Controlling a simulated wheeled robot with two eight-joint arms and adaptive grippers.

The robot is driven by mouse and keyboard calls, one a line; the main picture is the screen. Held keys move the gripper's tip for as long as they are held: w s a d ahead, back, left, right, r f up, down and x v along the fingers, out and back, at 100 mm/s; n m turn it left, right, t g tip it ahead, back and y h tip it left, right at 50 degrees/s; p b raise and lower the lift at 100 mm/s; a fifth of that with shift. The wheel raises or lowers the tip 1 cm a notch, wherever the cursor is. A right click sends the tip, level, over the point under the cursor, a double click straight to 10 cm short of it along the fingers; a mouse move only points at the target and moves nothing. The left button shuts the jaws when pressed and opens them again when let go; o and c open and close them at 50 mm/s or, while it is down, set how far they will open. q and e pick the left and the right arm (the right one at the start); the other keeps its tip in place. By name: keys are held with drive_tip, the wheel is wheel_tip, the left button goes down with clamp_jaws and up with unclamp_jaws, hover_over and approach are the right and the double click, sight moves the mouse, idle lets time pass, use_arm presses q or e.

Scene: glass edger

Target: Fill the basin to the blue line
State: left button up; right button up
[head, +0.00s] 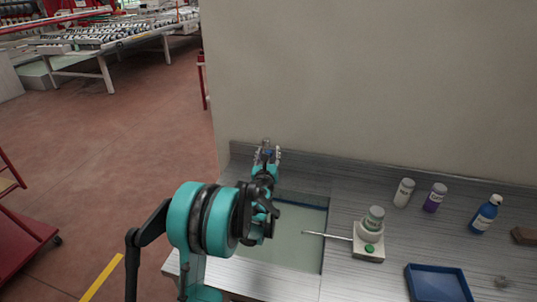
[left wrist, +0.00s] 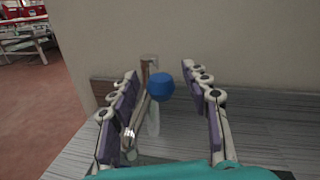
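The basin (head: 300,248) is set into the grey worktop, partly hidden behind my left arm; its inside looks pale green, and I cannot tell the water level. A dark blue line (head: 303,204) runs along its far side. My left gripper (head: 267,154) is at the basin's back left corner, near the wall. In the left wrist view, the left gripper (left wrist: 161,73) is open, its fingers to either side of a blue knob (left wrist: 161,87) on a tap-like fitting with a pale upright (left wrist: 153,122). No clear finger contact shows. My right gripper is out of view.
A white device with a green button (head: 370,249) and a thin rod stands right of the basin. A white bottle (head: 404,193), purple bottle (head: 435,198), blue bottle (head: 486,213) and blue tray (head: 438,284) are further right. The wall (head: 370,90) closes off the back.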

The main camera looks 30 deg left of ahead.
use_arm(q)
drive_tip(key=shift+s, duration=0.1)
drive_tip(key=v, duration=1.2)
idle(0.6)
drive_tip(key=w+a+n+y+b, duration=0.1)
drive_tip(key=w, duration=0.3)
drive_tip(key=w+a+g+y+b, duration=0.1)
drive_tip(key=w+a+b, duration=0.1)
drive_tip(key=w, duration=0.2)
drive_tip(key=w+a+n+g+y+b, duration=0.1)
drive_tip(key=w+a, duration=0.1)
drive_tip(key=w, duration=0.2)
drive_tip(key=shift+f+n+y, duration=0.3)
drive_tip(key=shift+f, duration=0.05)
drive_tip(key=shift+w+a+r+b, duration=0.1)
drive_tip(key=shift+w+a+b, duration=0.2)
drive_tip(key=shift+w+a, duration=0.15)
clamp_jaws()
